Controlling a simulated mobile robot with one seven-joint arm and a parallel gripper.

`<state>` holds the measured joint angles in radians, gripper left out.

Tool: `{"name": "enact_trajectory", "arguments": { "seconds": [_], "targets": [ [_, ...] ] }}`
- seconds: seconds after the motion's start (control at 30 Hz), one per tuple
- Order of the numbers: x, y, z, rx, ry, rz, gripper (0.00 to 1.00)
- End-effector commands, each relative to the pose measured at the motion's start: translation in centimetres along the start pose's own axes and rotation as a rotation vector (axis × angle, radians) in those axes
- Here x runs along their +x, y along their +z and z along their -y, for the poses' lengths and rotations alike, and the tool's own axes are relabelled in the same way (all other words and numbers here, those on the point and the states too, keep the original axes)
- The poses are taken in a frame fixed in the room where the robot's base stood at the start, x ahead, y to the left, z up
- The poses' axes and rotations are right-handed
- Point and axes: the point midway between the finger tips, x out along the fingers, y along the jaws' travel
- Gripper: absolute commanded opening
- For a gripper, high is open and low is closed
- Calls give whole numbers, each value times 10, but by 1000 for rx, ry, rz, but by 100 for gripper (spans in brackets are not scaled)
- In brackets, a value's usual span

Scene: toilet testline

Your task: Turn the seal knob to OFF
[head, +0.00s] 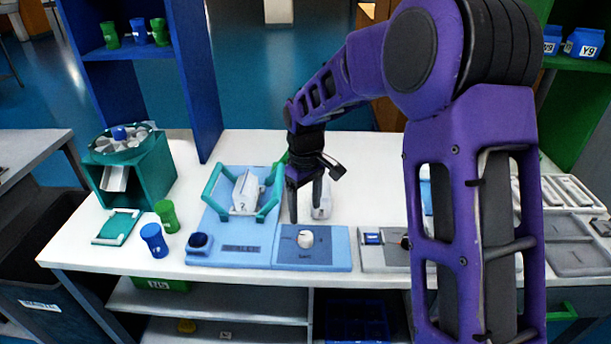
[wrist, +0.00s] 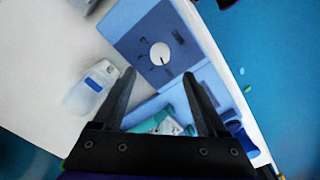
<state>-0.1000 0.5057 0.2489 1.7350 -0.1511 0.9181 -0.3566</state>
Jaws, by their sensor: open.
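The seal knob (head: 305,239) is a round white knob on a blue panel (head: 338,262) near the table's front edge. In the wrist view the knob (wrist: 160,53) shows a short dark mark and has small dark marks around it on the panel (wrist: 128,42). The lettering is too small to read, so I cannot tell which setting it is at. My gripper (head: 305,210) points down just behind and above the knob in the head view. In the wrist view my gripper (wrist: 159,73) has its fingers apart and nothing between them; the knob lies beyond the fingertips.
A white pouch-like container (head: 324,204) stands close behind my gripper. Left of the panel is a blue fixture with a teal frame (head: 211,185) and a dark blue knob (head: 199,241). A grey unit (head: 376,257) sits to the right. Blue (head: 154,240) and green (head: 166,214) cups stand left.

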Motion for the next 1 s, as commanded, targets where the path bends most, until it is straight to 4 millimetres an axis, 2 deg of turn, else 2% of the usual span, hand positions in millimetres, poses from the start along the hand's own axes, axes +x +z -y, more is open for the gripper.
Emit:
{"name": "enact_trajectory", "arguments": {
  "seconds": [0.03, 0.2, 0.4, 0.57, 0.87, 1.0],
  "targets": [
    [-16, -1, -1, 1, 2, -4, 75],
    [-53, 0, -1, 2, 2, -2, 75],
    [-79, 0, 0, 1, 0, -1, 75],
    [-86, 0, 0, 1, -1, 0, 75],
    [-87, 0, 0, 1, 1, -1, 75],
    [-88, -7, -1, 14, 44, -36, 75]
  ]
}}
